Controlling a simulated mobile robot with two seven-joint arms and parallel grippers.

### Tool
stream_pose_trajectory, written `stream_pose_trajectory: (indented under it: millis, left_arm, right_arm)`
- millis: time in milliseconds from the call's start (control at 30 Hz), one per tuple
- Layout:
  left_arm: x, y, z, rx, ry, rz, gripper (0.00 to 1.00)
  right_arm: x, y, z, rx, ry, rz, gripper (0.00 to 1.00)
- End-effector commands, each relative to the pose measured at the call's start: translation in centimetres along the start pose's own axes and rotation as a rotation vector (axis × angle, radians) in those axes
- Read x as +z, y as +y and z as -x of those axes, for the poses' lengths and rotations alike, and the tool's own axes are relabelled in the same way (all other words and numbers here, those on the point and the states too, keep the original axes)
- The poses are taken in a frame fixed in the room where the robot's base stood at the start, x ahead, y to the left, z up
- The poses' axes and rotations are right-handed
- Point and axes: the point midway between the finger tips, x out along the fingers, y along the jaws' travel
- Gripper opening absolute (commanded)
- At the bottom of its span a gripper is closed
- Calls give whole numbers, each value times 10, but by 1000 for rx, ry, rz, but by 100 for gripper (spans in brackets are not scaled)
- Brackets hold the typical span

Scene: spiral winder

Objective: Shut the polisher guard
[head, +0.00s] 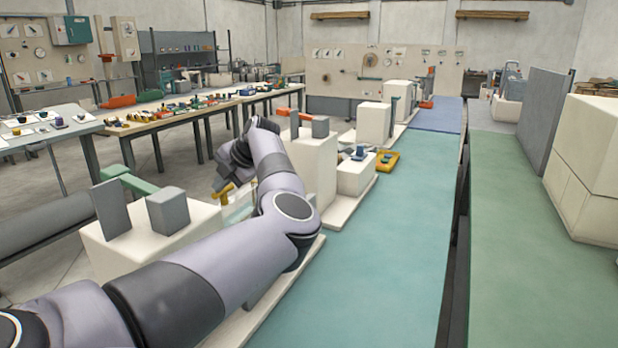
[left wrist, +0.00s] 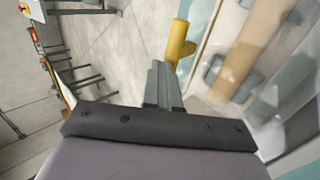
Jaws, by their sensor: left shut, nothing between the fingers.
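The polisher guard (head: 238,210) seems to be the clear panel beside the cream machine body, partly hidden behind my left arm. Its clear sheet shows at the right in the left wrist view (left wrist: 225,60). A yellow handle (head: 224,192) stands at its edge and also shows in the left wrist view (left wrist: 180,42). My left gripper (head: 221,184) is shut and empty, with its fingertips (left wrist: 162,68) right by the yellow handle. I cannot tell whether they touch it. How far the guard stands open is hard to tell. My right gripper is not in view.
Cream machine blocks (head: 318,165) stand just beyond my left arm. Grey upright plates (head: 110,208) stand on a cream block at the left. The teal bench top (head: 390,250) to the right is mostly clear. A work table (head: 175,118) with small parts is behind.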

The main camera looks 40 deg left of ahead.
Motion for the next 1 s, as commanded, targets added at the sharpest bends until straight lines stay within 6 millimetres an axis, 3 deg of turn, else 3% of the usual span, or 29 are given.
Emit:
stream_pose_trajectory:
  millis: [133, 267, 467, 800, 1000]
  left_arm:
    - [-2, 0, -3, -3, 7, 1, 0]
    - [-1, 4, 6, -3, 7, 1, 0]
    - [4, 20, 41, 1, 1, 2, 0]
    - [5, 42, 107, 2, -2, 3, 0]
    - [5, 50, 128, 2, -1, 3, 0]
  right_arm:
    - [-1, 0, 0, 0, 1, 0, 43]
    - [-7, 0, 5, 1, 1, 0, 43]
    - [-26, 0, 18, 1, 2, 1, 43]
    - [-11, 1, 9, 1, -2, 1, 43]
    - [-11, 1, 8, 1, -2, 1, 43]
